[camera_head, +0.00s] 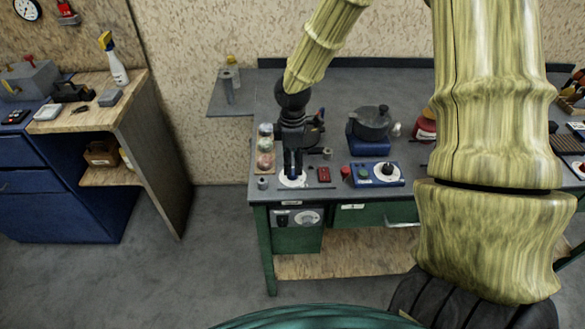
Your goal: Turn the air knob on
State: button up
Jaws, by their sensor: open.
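My gripper (292,170) is black and points down at the left front of the workbench. Its fingertips are over a round white disc (283,182) on the bench top and partly hide it. The jaws are open, and I see nothing held between them. Whether a knob stands on the disc between the fingers, or whether they touch it, I cannot tell. A blue control box (362,178) with a green button and a dark knob on a white plate (388,170) sits to the right. A grey panel (286,219) with a round pale dial (308,217) is on the bench front. No air label is readable.
A small red block (324,174) lies just right of the gripper. A jar stack (265,150) stands close on its left. A dark pot (371,122) on a blue base is behind the control box. A wooden side table (128,92) stands left across open floor.

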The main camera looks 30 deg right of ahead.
aim_at(293, 171)
jog(key=shift+f, duration=2.15)
jog(key=c, duration=1)
jog(key=shift+p, duration=0.3)
